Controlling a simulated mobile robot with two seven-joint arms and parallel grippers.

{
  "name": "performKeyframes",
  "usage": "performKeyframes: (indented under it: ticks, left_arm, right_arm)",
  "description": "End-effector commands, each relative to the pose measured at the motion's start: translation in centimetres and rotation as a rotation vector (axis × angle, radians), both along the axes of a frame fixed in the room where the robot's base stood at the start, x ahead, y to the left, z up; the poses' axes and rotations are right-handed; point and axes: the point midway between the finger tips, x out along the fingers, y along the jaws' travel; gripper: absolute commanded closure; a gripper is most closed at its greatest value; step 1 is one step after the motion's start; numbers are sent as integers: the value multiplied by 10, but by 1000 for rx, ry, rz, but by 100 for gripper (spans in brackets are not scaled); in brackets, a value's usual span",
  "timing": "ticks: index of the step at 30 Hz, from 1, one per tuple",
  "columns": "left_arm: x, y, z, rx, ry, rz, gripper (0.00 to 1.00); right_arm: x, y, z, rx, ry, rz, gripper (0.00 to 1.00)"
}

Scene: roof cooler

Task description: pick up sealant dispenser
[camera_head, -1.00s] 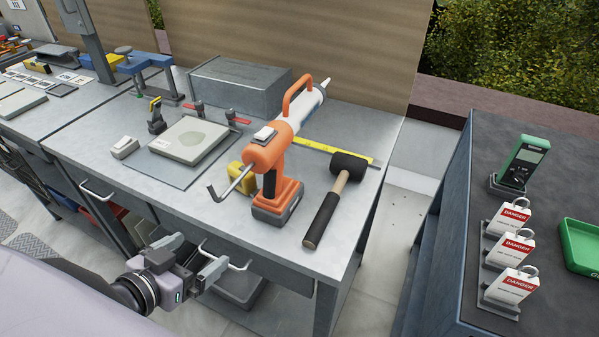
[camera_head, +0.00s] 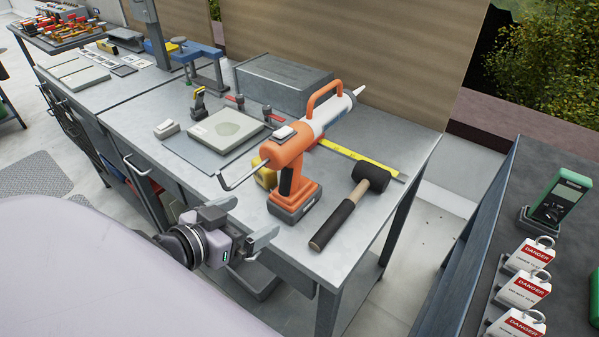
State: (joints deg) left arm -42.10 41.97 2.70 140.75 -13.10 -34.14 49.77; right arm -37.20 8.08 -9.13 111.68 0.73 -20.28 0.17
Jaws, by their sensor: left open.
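The orange sealant dispenser (camera_head: 289,152) stands upright on its battery base on the grey metal workbench (camera_head: 292,243). Its white cartridge points to the back right, and its bent metal rod sticks out to the front left. My left gripper (camera_head: 248,222) is at the bench's front edge, to the front left of the dispenser and apart from it. Its two fingers are spread and nothing is between them. My right gripper is not in view.
A black-headed mallet (camera_head: 350,207) lies close to the dispenser's right. A yellow level or ruler (camera_head: 362,158) lies behind it, and a yellow object (camera_head: 264,174) sits beside its base. A grey box (camera_head: 281,84) stands behind. A dark cabinet with red-and-white danger tags (camera_head: 529,289) is at right.

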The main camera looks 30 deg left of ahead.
Motion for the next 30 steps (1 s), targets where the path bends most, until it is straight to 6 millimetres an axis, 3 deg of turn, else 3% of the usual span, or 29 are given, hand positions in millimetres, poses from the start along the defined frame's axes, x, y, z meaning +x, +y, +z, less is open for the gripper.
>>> performKeyframes:
  ticks: [24,30]
  left_arm:
    - [82,-6,1,0,-2,1,0]
    - [93,-7,0,-1,0,0,0]
  right_arm:
    - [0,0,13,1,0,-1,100]
    - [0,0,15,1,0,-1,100]
